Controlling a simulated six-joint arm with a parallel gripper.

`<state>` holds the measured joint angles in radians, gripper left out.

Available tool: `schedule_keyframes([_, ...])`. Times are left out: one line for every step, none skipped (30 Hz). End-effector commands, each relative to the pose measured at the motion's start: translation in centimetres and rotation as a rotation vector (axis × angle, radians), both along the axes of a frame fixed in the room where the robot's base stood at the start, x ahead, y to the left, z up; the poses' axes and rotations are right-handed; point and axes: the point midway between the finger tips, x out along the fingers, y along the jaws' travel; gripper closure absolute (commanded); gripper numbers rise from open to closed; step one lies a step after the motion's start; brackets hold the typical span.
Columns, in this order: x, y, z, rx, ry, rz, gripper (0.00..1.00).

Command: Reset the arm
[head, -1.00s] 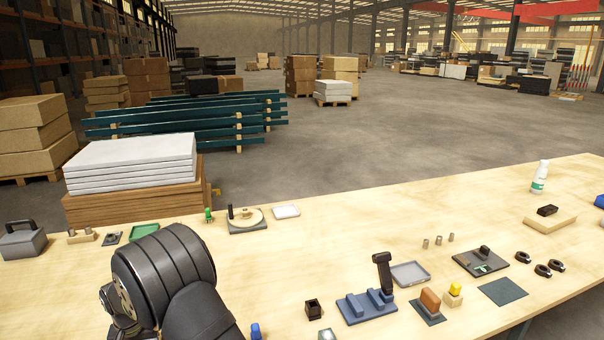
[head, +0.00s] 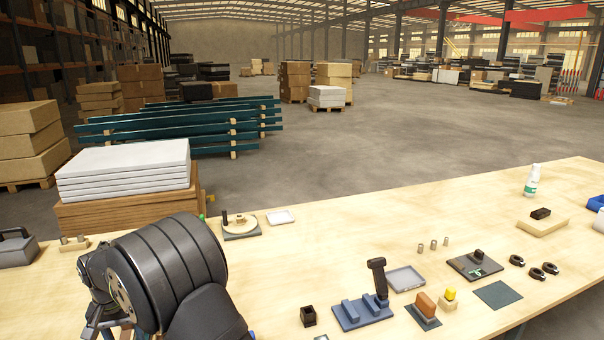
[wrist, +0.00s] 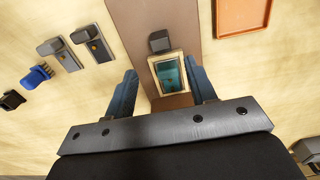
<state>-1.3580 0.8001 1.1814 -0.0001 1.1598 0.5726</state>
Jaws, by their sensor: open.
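My gripper (wrist: 164,75) is open in the wrist view, with its two blue fingers apart and pointing at the table. Between the fingers I see a small pale-framed piece with a teal inside (wrist: 172,73) on a brown strip (wrist: 155,22). It looks lower than the fingers, and I cannot tell whether anything touches it. No object is held between the fingers. In the head view my dark arm fills the lower left above the wooden table (head: 290,260), and its fingers are not clear there.
A small dark block (wrist: 160,41) sits by the framed piece. An orange tray (wrist: 242,15) lies right; grey pieces (wrist: 97,45) and a blue piece (wrist: 36,76) lie left. In the head view, a blue fixture with a black upright handle (head: 378,278) stands right of my arm.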

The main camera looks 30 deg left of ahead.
Motion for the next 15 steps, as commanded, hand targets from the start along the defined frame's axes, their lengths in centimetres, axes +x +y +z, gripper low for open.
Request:
schedule_keyframes([0.0, 0.1, 1.2, 0.004, -0.001, 0.000, 0.49])
schedule_keyframes([0.0, 0.1, 1.8, 0.004, -0.001, 0.000, 0.49])
schedule_keyframes([0.0, 0.1, 2.6, 0.004, -0.001, 0.000, 0.49])
schedule_keyframes([0.0, 0.1, 3.2, 0.004, -0.001, 0.000, 0.49])
schedule_keyframes([0.0, 0.1, 3.8, 0.004, -0.001, 0.000, 0.49])
schedule_keyframes([0.0, 0.1, 4.5, 0.004, -0.001, 0.000, 0.49])
schedule_keyframes([0.0, 0.1, 5.2, 0.004, -0.001, 0.000, 0.49])
schedule_keyframes([0.0, 0.1, 5.8, 0.004, -0.001, 0.000, 0.49])
schedule_keyframes([0.0, 0.1, 6.6, 0.004, -0.001, 0.000, 0.49])
schedule_keyframes([0.0, 0.1, 7.2, 0.004, -0.001, 0.000, 0.49])
schedule_keyframes([0.0, 0.0, 7.6, 0.003, 0.000, 0.000, 0.49])
schedule_keyframes([0.0, -0.1, 5.9, -0.006, 0.001, 0.000, 0.49])
schedule_keyframes([0.0, -0.1, 5.3, -0.005, 0.001, 0.000, 0.49])
schedule_keyframes([0.0, -0.1, 4.6, -0.006, 0.001, 0.000, 0.49])
schedule_keyframes([0.0, -0.1, 3.8, -0.005, 0.001, 0.000, 0.49])
